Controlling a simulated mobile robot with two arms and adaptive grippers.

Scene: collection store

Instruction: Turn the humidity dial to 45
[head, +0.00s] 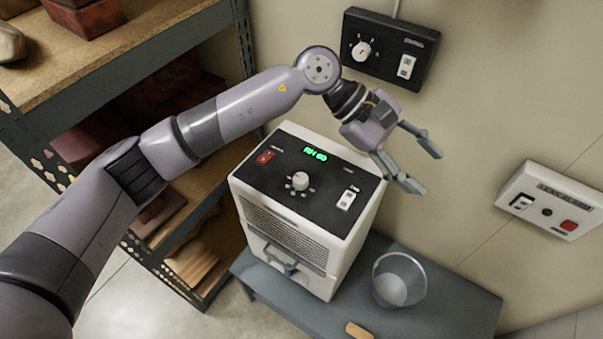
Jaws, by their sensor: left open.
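The dehumidifier-like white unit (300,215) stands on a grey bench and has a black top panel. Its white humidity dial (299,181) sits in the middle of that panel, with marks around it. The green display (315,154) reads RH 60. A red switch (265,157) is at the panel's left and a white switch (347,198) at its right. My left gripper (422,169) is open and empty, up and to the right of the dial, apart from the unit, with its fingers pointing right. My right gripper is not in view.
A black wall box (388,50) carries another white knob and a switch. A white wall box (553,201) with a red button is at the right. Shelving (120,45) fills the left.

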